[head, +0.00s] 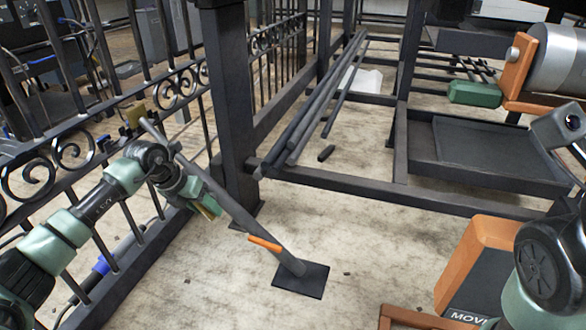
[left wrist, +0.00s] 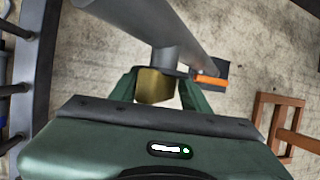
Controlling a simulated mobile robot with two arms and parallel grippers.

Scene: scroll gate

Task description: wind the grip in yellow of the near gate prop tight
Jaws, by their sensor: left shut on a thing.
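The near gate prop (head: 238,212) is a grey tube that slants from the gate down to a dark foot plate (head: 302,281) on the floor. An orange lever (head: 264,243) sticks out low on the tube. The grip in yellow (left wrist: 153,86) sits beside the tube, between my left fingers. My left gripper (head: 203,200) is shut on this grip; it also shows in the left wrist view (left wrist: 160,92). Only part of the grip shows in the head view, where my gripper covers the rest. My right gripper is not seen.
The dark scrolled gate (head: 70,150) stands close on the left, beside my left arm. A dark post (head: 228,110) rises behind the prop. Long bars (head: 320,100) lie on the frame behind, near a black tray (head: 480,150).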

